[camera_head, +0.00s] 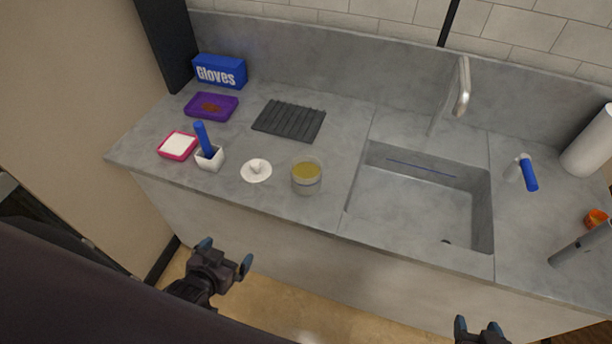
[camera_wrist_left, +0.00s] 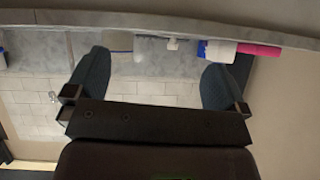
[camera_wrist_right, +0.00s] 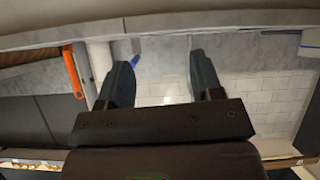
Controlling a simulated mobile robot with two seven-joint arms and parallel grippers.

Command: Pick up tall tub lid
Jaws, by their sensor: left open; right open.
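A round white lid (camera_head: 256,171) with a small raised knob lies on the grey counter, left of a clear tub (camera_head: 307,176) with yellow contents. The lid also shows small at the counter edge in the left wrist view (camera_wrist_left: 172,44). My left gripper (camera_head: 226,256) is open and empty, in front of the counter and below its top, nearer to me than the lid. My right gripper (camera_head: 478,326) is open and empty at the bottom of the head view, in front of the counter below the sink, far right of the lid.
Left of the lid stand a white holder (camera_head: 210,162) with a blue-handled tool and a pink-rimmed dish (camera_head: 178,146). Behind are a purple tray (camera_head: 212,106), a black ribbed mat (camera_head: 289,120) and a glove box (camera_head: 219,72). A sink (camera_head: 420,205) lies right of the tub.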

